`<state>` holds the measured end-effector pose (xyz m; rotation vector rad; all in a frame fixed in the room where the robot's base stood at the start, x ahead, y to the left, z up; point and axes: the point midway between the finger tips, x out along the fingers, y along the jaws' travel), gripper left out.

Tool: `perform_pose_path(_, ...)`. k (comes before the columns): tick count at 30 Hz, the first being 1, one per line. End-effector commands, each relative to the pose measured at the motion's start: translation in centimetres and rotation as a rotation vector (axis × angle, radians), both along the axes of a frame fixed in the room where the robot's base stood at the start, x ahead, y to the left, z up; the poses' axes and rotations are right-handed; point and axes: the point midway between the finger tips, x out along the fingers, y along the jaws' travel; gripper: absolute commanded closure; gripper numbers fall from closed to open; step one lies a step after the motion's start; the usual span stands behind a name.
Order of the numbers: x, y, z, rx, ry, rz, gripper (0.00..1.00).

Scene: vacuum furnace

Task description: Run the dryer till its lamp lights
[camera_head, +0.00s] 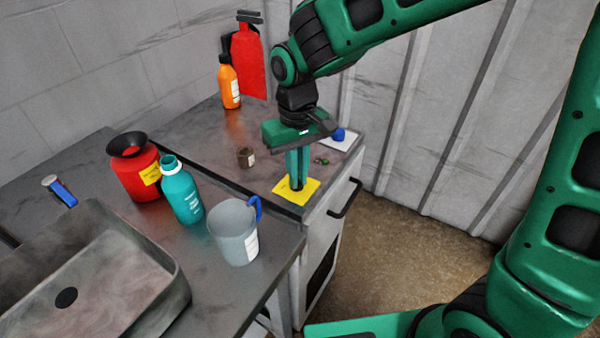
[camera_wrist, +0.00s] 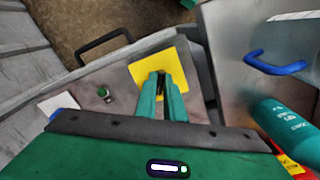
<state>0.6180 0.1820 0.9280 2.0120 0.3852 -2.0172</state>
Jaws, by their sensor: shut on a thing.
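The dryer seems to be the grey cabinet (camera_head: 205,150) with a black handle (camera_head: 345,197) on its front; the handle also shows in the wrist view (camera_wrist: 103,45). A yellow plate (camera_head: 312,187) lies on its top near the front edge, also in the wrist view (camera_wrist: 150,58). My gripper (camera_head: 297,186) points down onto this plate, its fingers shut on a small dark part mostly hidden between them. A small round green piece (camera_wrist: 102,91), perhaps a lamp or button, sits beside the plate. I cannot tell whether it is lit.
A white plate with a blue piece (camera_head: 338,134) lies behind my gripper. A small dark jar (camera_head: 245,157) and an orange bottle (camera_head: 229,85) stand on the cabinet. A red container (camera_head: 135,170), teal bottle (camera_head: 182,190) and jug (camera_head: 232,230) stand left, by a sink (camera_head: 110,270).

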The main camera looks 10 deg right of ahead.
Motion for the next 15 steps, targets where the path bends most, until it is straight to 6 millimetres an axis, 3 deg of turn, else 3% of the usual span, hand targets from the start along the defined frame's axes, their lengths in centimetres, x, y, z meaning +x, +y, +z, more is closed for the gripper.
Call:
perform_pose_path(13,0.42,0.18,0.22,0.007,-0.011,-0.012,1.0)
perform_pose_path(14,0.42,0.18,0.23,0.007,-0.011,-0.011,0.84)
perform_pose_path(15,0.42,0.18,0.22,0.007,-0.011,-0.011,0.75)
